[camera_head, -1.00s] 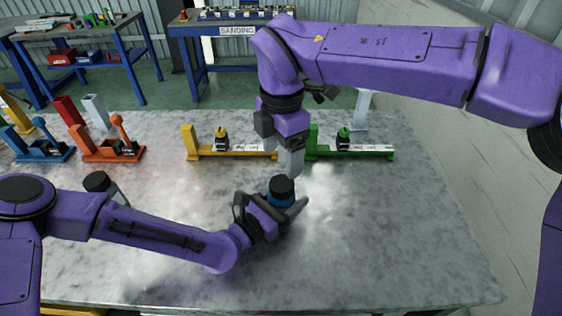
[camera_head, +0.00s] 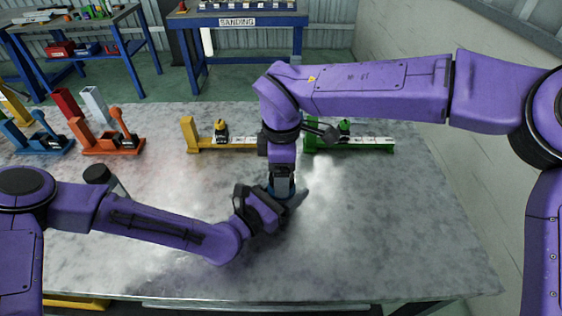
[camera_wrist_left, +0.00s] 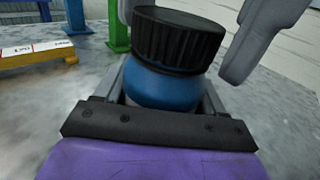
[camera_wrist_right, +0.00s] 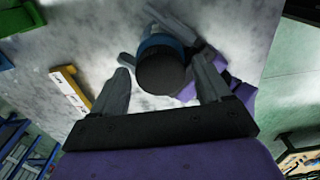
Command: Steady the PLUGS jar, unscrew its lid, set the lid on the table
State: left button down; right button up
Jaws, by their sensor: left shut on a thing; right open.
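The jar is blue (camera_wrist_left: 160,88) with a ribbed black lid (camera_wrist_left: 178,40), standing upright on the grey metal table (camera_head: 390,240). The lid is on the jar; any label on it is hidden. My left gripper (camera_head: 288,197) is shut around the jar's body from the side. My right gripper (camera_wrist_right: 162,75) points down over the jar and is open, its fingers on either side of the lid. In the right wrist view the lid (camera_wrist_right: 160,74) lies between these fingers with gaps. In the head view my right gripper hides most of the jar.
A yellow fixture (camera_head: 240,146) and a green fixture (camera_head: 365,146) stand behind the jar. An orange fixture (camera_head: 108,146) and a blue one (camera_head: 40,146) are at the left. Another black-lidded container (camera_head: 96,174) stands behind my left arm. The table's right and front are clear.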

jog(key=c, duration=1.1)
jog(key=n, duration=2.3)
jog(key=shift+r, duration=0.1)
jog(key=n, duration=2)
jog(key=shift+d, duration=0.1)
jog(key=shift+r, duration=0.2)
